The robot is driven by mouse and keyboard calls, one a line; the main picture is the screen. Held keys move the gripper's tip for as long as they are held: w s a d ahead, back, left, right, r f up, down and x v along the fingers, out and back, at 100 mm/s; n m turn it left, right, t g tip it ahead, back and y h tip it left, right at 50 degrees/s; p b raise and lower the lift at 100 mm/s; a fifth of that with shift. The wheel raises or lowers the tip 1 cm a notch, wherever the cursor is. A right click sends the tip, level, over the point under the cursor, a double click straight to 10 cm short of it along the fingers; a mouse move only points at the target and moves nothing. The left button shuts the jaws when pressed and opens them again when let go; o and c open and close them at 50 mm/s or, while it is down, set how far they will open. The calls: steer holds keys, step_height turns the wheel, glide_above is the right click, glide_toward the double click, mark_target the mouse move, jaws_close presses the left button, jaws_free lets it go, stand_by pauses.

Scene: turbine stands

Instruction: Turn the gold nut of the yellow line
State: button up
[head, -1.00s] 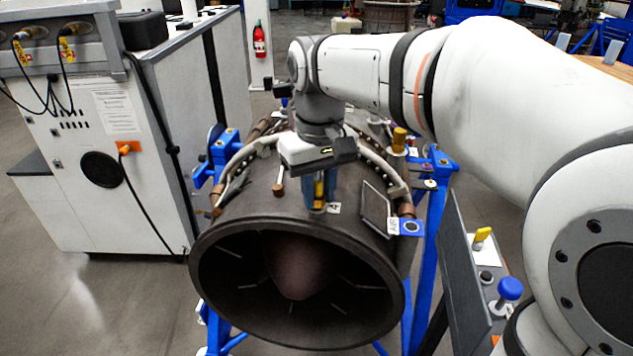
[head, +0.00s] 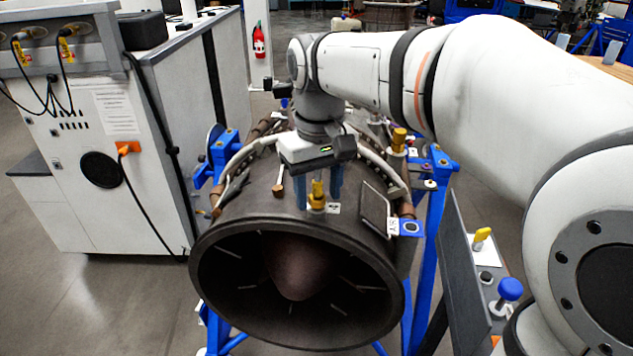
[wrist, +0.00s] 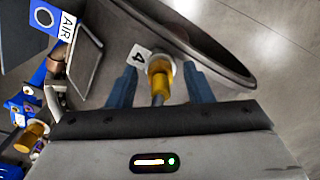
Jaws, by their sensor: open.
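A gold nut (head: 317,203) with a yellow piece of line above it stands upright on top of the dark turbine casing (head: 250,205), near its front rim. In the wrist view the gold nut (wrist: 160,66) sits beside a label marked 4. My gripper (head: 318,200) points down over it with its blue fingers spread, one on each side of the nut. In the wrist view the fingers of my gripper (wrist: 160,77) stand apart from the nut, with a gap on both sides. Nothing is held.
A small copper-coloured stub (head: 278,190) is left of the nut. A white cabinet (head: 100,200) stands at left.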

mark_target(319, 198)
step_height(319, 198, up, 8)
steer(key=shift+f+b, duration=0.25)
steer(key=shift+b, duration=0.05)
